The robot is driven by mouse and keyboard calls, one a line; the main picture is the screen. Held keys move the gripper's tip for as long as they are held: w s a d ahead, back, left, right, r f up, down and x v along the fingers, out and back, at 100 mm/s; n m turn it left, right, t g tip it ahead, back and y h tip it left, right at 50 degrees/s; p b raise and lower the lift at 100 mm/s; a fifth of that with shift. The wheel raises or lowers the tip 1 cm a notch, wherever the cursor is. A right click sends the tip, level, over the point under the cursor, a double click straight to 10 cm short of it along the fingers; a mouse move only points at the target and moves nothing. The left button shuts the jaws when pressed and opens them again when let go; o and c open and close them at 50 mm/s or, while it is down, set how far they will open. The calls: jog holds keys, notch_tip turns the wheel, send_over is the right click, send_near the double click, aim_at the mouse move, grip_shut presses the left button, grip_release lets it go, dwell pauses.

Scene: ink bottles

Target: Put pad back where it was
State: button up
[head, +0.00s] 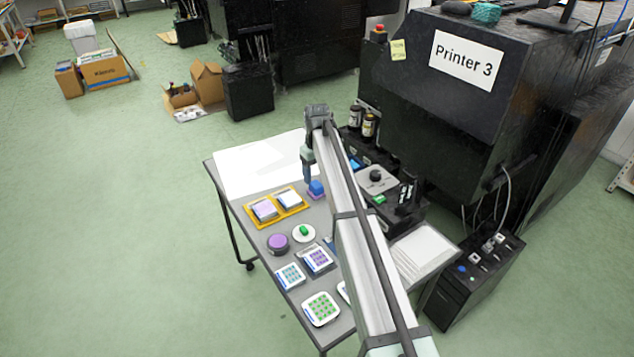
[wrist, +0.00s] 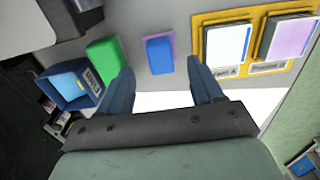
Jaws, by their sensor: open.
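My gripper (wrist: 159,75) is open, its two dark blue fingers spread with nothing between them. In the head view my gripper (head: 307,176) hangs over the table beside a blue block (head: 317,187). In the wrist view the blue block (wrist: 158,55) stands on a thin purple square (wrist: 174,44), just past the fingertips. A yellow tray (wrist: 198,60) holds two pads side by side, a white-topped pad (wrist: 227,45) and a lilac-topped pad (wrist: 290,37), above small labels. The tray (head: 252,218) also shows in the head view. I cannot tell which pad the task means.
A green block (wrist: 104,58) and a dark blue box (wrist: 70,88) stand left of the fingers. The table also bears a purple round (head: 278,243), a green piece on a white dish (head: 304,232), several gridded pads (head: 321,308) and white sheets (head: 245,170). Printer 3 (head: 440,85) stands behind.

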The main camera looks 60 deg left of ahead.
aim_at(317, 184)
notch_tip(317, 184, up, 7)
dwell(0.3)
jog(key=shift+w+f, duration=0.1)
